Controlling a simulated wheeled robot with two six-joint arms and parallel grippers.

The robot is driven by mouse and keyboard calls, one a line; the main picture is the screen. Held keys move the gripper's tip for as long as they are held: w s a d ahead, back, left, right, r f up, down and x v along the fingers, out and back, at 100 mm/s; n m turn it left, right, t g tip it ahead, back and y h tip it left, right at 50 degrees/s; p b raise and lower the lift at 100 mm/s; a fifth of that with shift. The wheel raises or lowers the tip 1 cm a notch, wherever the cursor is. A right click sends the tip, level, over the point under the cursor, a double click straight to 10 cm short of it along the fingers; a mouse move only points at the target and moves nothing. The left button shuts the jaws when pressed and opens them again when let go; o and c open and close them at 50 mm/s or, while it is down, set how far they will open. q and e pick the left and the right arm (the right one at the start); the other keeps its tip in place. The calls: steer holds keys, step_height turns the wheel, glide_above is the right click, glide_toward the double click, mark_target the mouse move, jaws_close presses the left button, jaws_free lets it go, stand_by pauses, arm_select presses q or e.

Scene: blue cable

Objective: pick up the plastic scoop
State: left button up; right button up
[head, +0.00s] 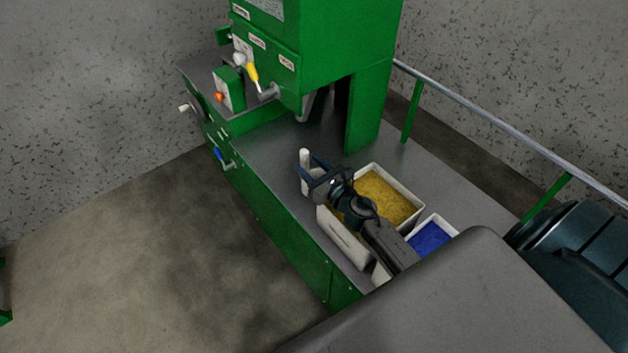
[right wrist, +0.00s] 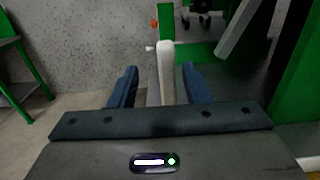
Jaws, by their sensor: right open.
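The plastic scoop's white handle (head: 304,157) stands up at the left end of the grey bench top in the head view, just beyond my right gripper. My right gripper (head: 311,168) is open, with its two blue fingers pointing toward the handle. In the right wrist view the white handle (right wrist: 166,70) appears upright between the two open fingers, with a gap on each side. The lower part of the scoop is hidden by the gripper. My left gripper is not in view.
A white bin of yellow granules (head: 387,199) and one of blue granules (head: 430,237) stand on the bench. A white container wall (head: 342,240) shows below my right arm. A green machine (head: 345,50) with levers rises behind. A rail (head: 480,115) runs at right.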

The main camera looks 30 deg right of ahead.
mark_target(307, 160)
steer(key=shift+w, duration=0.4)
steer(key=w+p, duration=0.1)
steer(key=w, duration=0.3)
steer(key=shift+w+r, duration=0.1)
steer(key=shift+w, duration=0.4)
steer(key=shift+c, duration=0.2)
jaws_close()
